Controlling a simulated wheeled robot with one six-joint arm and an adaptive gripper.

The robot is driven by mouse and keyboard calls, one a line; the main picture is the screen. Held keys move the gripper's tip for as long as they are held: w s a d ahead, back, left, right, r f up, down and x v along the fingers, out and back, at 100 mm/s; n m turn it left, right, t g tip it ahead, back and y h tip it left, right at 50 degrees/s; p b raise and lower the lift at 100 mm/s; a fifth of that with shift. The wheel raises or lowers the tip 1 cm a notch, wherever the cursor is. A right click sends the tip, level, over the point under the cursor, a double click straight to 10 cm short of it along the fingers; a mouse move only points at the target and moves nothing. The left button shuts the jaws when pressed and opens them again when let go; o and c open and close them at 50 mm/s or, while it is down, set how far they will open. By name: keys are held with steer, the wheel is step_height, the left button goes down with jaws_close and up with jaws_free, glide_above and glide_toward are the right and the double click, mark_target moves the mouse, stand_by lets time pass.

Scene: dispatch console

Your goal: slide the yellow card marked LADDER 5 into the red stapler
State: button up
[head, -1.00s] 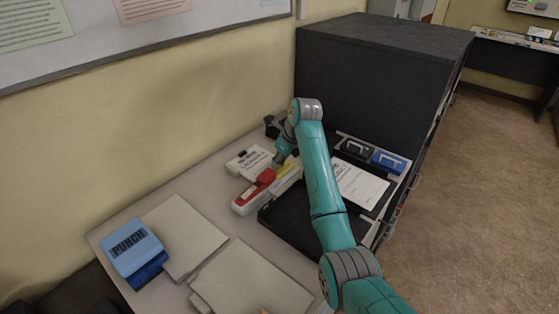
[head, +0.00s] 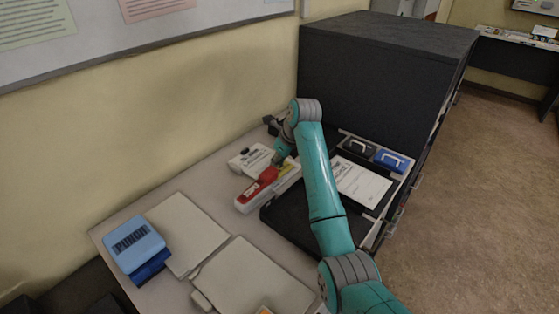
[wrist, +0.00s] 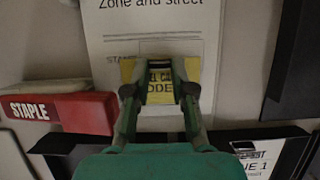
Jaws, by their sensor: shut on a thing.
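The yellow card (wrist: 160,78) is between the fingers of my gripper (wrist: 159,93) in the wrist view. Only part of its lettering shows, around "DDE"; the fingers cover the rest. The red stapler (wrist: 83,110), marked STAPLE, lies to the left of the card in that view, with a gap between them. In the head view the stapler (head: 250,195) has a white base and lies on the desk. My gripper (head: 281,158) is just above its far end, and a small yellow patch of the card (head: 286,164) shows there.
A white labelled box (head: 250,159) stands behind the stapler. A black tray (head: 295,222) and a printed sheet (head: 362,186) lie to the right. A blue punch (head: 134,245) and pale folders (head: 255,280) are at the front left. A dark cabinet (head: 380,75) stands at the back.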

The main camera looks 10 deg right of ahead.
steer(key=shift+s+a, duration=0.45)
steer(key=shift+a, duration=0.25)
